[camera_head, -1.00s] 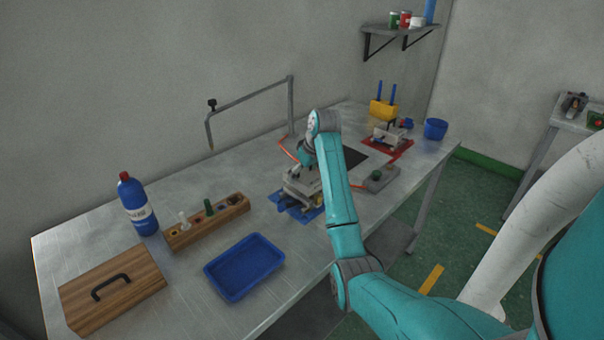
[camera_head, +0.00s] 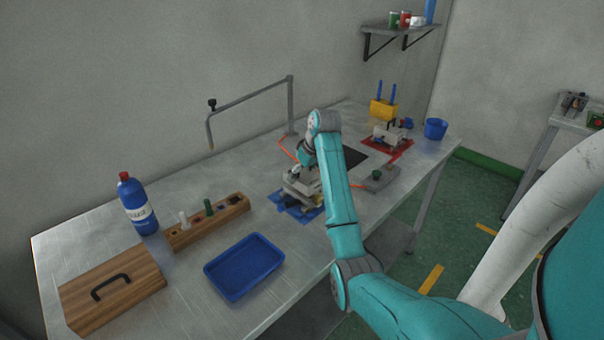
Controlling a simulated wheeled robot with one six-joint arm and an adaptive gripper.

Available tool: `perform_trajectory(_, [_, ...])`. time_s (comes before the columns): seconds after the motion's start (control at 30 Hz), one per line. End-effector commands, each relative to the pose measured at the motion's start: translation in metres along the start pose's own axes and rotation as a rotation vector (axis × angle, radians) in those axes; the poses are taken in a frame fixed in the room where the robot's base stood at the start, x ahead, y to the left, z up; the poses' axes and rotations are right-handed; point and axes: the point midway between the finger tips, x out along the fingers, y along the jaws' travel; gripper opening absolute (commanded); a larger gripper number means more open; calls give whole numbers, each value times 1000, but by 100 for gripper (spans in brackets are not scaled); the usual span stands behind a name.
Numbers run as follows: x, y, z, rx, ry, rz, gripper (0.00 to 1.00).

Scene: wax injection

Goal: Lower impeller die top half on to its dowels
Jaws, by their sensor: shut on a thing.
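The impeller die (camera_head: 301,187) is a small grey metal block over the blue mat (camera_head: 283,203) near the middle of the bench. My gripper (camera_head: 306,172) comes down on it from above, shut on the grey top half. The fingers are small and partly hidden by my arm. Darker and yellowish parts show low down beneath the grey block. The dowels cannot be made out, and I cannot tell whether the halves touch.
The metal bench (camera_head: 205,222) holds a blue tray (camera_head: 244,267), a wooden rack (camera_head: 208,222), a blue bottle (camera_head: 137,205) and a wooden board with a handle (camera_head: 112,290). A red mat (camera_head: 405,146) with a device and a grey pedal-like box (camera_head: 380,178) lie right of my arm.

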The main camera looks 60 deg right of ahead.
Motion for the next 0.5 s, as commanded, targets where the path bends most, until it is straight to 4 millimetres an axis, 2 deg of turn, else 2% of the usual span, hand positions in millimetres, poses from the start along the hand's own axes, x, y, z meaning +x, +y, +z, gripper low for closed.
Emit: perform_trajectory(0.5, [8,0,3,0,2,1,16])
